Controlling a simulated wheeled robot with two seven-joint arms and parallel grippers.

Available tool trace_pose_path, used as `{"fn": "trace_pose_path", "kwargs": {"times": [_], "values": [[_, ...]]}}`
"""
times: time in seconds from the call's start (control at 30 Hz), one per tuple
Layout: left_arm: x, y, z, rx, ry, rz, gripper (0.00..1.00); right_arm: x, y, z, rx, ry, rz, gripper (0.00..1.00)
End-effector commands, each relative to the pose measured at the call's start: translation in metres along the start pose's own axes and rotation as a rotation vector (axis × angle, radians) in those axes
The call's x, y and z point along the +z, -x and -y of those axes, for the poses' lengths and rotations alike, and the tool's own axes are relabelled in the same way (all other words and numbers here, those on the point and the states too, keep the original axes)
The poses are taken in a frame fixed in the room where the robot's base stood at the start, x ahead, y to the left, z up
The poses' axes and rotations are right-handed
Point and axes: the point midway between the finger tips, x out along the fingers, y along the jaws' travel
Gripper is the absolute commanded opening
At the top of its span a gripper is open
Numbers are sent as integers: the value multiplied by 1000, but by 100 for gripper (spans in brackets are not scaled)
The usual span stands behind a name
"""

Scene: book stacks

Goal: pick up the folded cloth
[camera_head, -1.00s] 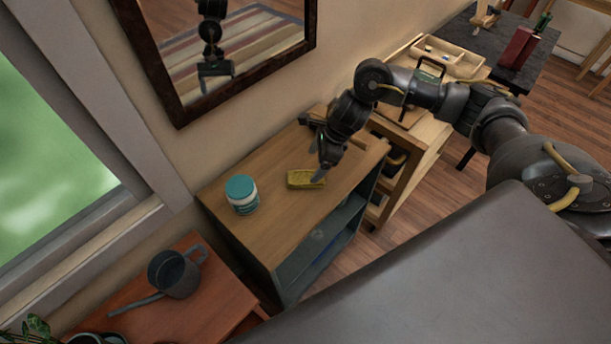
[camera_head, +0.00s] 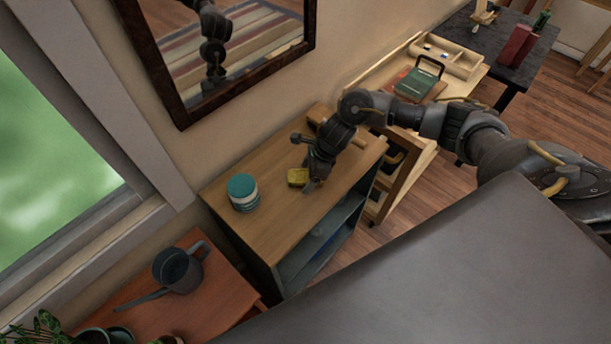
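The folded cloth (camera_head: 297,177) is a small yellow block on top of the wooden cabinet (camera_head: 270,225). My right gripper (camera_head: 308,182) is low over the cabinet top, at the right end of the cloth. It covers that end, and one finger points down on the near side. The other finger is not clear, so I cannot tell whether the gripper is open or shut, or whether it touches the cloth. My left gripper is not in view.
A white jar with a teal lid (camera_head: 243,192) stands left of the cloth. A wooden-handled object (camera_head: 342,132) lies behind my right gripper. A mirror (camera_head: 225,50) hangs on the wall behind. A watering can (camera_head: 178,270) stands on the lower red-brown table.

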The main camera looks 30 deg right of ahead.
Motion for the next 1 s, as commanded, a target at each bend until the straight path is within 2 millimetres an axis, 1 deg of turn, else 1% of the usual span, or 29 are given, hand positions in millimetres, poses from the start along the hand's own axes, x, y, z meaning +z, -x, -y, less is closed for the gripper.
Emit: {"fn": "trace_pose_path", "kwargs": {"times": [0.03, 0.3, 0.37, 0.4, 0.63, 0.77, 0.87, 0.93, 0.97, 1.0], "values": [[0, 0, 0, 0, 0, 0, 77, 0, 0, 0, 0, 0, 0, 70], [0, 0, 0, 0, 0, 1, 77, 0, 0, 0, 0, 0, 0, 35], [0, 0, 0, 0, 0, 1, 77, 0, 0, 0, 0, 0, 0, 34], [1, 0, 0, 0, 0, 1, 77, 0, 0, 0, 0, 0, 0, 31], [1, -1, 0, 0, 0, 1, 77, 0, 1, 0, 0, 0, 0, 31], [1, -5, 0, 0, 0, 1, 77, 2, 6, 1, -1, 1, 1, 31], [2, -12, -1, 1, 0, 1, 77, 6, 14, 1, -3, 3, 1, 31], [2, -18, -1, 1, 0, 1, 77, 10, 24, 2, -3, 5, 4, 31], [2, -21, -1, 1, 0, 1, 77, 12, 30, 1, -4, 5, 4, 31], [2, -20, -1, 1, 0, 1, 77, 8, 40, -2, -4, 3, 2, 31]]}}
